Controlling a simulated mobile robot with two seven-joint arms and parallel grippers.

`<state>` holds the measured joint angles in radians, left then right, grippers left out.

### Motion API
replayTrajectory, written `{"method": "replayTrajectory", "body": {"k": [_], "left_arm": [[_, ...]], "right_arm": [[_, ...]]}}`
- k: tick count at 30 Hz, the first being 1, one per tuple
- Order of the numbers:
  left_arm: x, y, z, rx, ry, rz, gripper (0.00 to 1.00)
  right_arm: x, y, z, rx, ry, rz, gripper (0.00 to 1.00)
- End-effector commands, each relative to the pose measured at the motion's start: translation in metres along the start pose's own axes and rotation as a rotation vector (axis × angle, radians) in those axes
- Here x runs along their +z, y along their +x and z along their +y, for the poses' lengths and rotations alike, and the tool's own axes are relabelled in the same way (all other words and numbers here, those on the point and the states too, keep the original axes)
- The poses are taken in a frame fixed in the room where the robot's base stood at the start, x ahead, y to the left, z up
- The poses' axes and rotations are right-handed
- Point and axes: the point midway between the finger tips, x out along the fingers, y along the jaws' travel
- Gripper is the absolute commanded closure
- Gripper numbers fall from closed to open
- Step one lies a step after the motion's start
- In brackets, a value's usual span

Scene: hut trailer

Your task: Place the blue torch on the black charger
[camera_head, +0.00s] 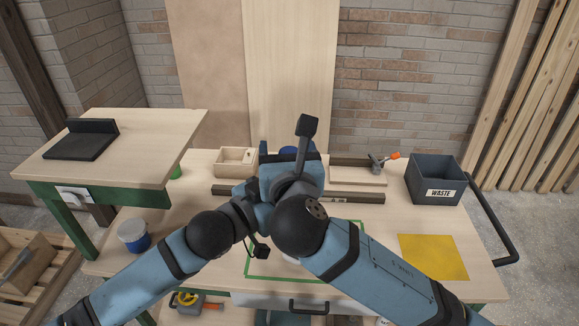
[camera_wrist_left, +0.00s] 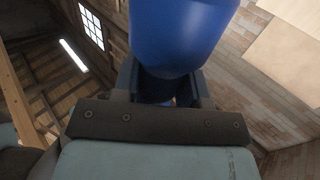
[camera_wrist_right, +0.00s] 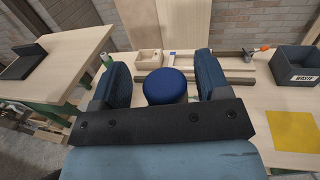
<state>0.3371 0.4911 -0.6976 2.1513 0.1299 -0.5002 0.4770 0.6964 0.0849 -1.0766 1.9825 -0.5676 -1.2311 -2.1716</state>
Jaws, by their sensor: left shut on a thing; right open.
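The blue torch (camera_wrist_left: 185,35) is a blue cylinder with a wider head. My left gripper (camera_wrist_left: 165,88) is shut on its narrower dark part. In the right wrist view a round blue end, apparently the torch's (camera_wrist_right: 165,84), shows between the fingers of my right gripper (camera_wrist_right: 160,72), which is open. I cannot tell whether those fingers touch it. In the head view both grippers meet above the workbench, and my arms hide most of the torch. The black charger (camera_head: 80,146), a flat base with a raised back, sits on the side table at left, apart from both grippers.
The side table (camera_head: 150,135) has free room right of the charger. On the workbench are a wooden box (camera_head: 236,160), a dark waste bin (camera_head: 436,180), a yellow sheet (camera_head: 433,257), a blue-and-white tub (camera_head: 133,236) and a clamp with an orange handle (camera_head: 385,161).

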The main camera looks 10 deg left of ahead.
Motion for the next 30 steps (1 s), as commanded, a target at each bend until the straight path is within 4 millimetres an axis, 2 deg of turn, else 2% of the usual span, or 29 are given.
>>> {"method": "replayTrajectory", "body": {"k": [5, 13, 14, 21, 23, 24, 27, 30], "left_arm": [[-0.0005, 0.0, 0.0001, 0.0, 0.0, 0.001, 0.94], [-0.0006, 0.0, 0.0001, 0.0, 0.0, 0.001, 0.94], [-0.0006, 0.0, 0.0001, 0.0, 0.0, 0.001, 0.94], [-0.0005, 0.0001, 0.0004, 0.001, 0.0, 0.001, 0.94], [-0.0005, 0.0002, 0.0006, 0.001, 0.0, 0.001, 0.94], [-0.0005, 0.0002, 0.0008, 0.002, 0.0, 0.001, 0.51], [-0.0005, 0.0001, 0.0007, 0.001, 0.0, 0.001, 0.31], [-0.0003, 0.0001, 0.0004, 0.001, 0.0, 0.001, 0.31]], "right_arm": [[-0.0001, 0.0107, 0.0002, 0.001, 0.001, 0.001, 0.31], [-0.0002, 0.0118, 0.0001, 0.001, 0.001, 0.001, 0.31], [-0.0002, 0.0118, 0.0001, 0.001, 0.001, 0.001, 0.35], [-0.0003, 0.0113, 0.0009, 0.003, 0.001, 0.001, 0.9], [-0.0003, 0.0111, 0.0014, 0.004, 0.002, 0.001, 0.9], [0.0002, 0.011, 0.0016, 0.005, 0.003, 0.0, 0.94], [0.0002, 0.0111, 0.0012, 0.004, 0.002, 0.0, 0.94], [0.0003, 0.0113, 0.0008, 0.003, 0.002, 0.0, 0.95]]}}
